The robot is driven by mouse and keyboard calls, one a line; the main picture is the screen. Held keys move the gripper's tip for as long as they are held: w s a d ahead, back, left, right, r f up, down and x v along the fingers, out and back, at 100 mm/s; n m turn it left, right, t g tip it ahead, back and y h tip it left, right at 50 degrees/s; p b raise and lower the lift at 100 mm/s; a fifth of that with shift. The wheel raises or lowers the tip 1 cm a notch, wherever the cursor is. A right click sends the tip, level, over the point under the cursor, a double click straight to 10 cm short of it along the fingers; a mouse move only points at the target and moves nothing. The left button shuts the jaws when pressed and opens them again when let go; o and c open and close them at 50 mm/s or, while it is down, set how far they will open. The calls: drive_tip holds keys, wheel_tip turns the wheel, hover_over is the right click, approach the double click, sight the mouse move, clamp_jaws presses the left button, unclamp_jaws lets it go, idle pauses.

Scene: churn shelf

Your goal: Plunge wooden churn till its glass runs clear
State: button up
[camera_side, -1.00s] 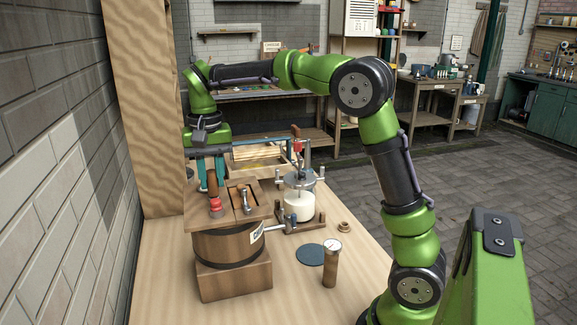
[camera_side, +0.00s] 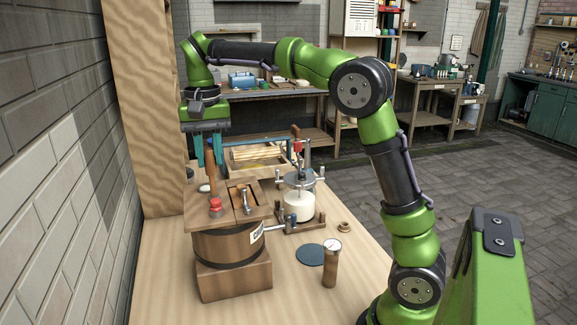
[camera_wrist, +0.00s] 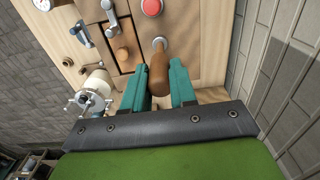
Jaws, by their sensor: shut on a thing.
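The wooden churn (camera_side: 228,248) stands on a wooden block on the bench, with a label on its side and a flat wooden lid. Its plunger handle (camera_side: 210,160) rises through the lid and also shows in the wrist view (camera_wrist: 158,72). My gripper (camera_side: 209,163) is above the lid with its teal fingers shut around the upper handle; the wrist view shows the handle between the fingers (camera_wrist: 158,84). A glass jar (camera_side: 299,204) in a metal frame stands right of the churn, with whitish contents. A pipe links the churn toward it.
A red button (camera_side: 215,204) and a lever (camera_side: 246,199) sit on the lid. A gauge on a wooden post (camera_side: 331,262), a dark round mat (camera_side: 310,254) and a small ring (camera_side: 343,227) are at the right. A tall wooden panel (camera_side: 147,110) stands behind left.

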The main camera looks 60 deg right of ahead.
sight(211, 173)
drive_tip(key=shift+f, duration=2.65)
drive_tip(key=o, duration=1)
drive_tip(key=shift+o, duration=0.2)
drive_tip(key=shift+r, duration=0.15)
drive_tip(key=shift+r, duration=3.35)
